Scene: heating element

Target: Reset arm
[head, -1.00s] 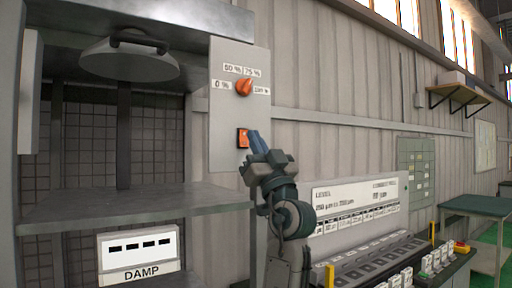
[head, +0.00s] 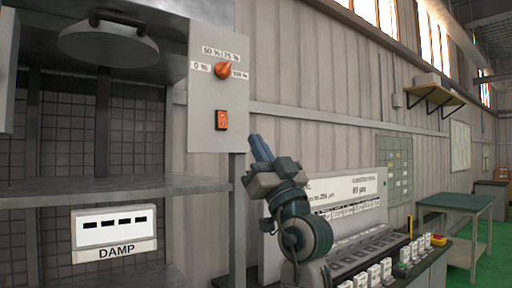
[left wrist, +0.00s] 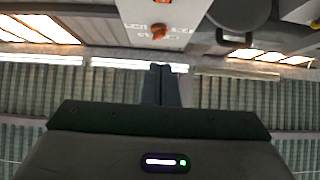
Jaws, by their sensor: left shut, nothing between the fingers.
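My left gripper (head: 261,148) is shut and empty in the head view, its blue fingers pointing up and slightly left. It is apart from the grey control panel (head: 206,140), to the right of and below it. The panel has an orange knob (head: 223,70) with percent labels and an orange rocker switch (head: 221,120). In the left wrist view the shut fingers (left wrist: 161,72) show in the middle, with the orange knob (left wrist: 160,31) above them. My right gripper is not in view.
A metal shelf (head: 120,188) and a "DAMP" box (head: 114,233) are at left, under a hanging round disc (head: 107,44). A sloped console (head: 372,258) with several switches is at lower right. A green-topped table (head: 455,202) stands further right.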

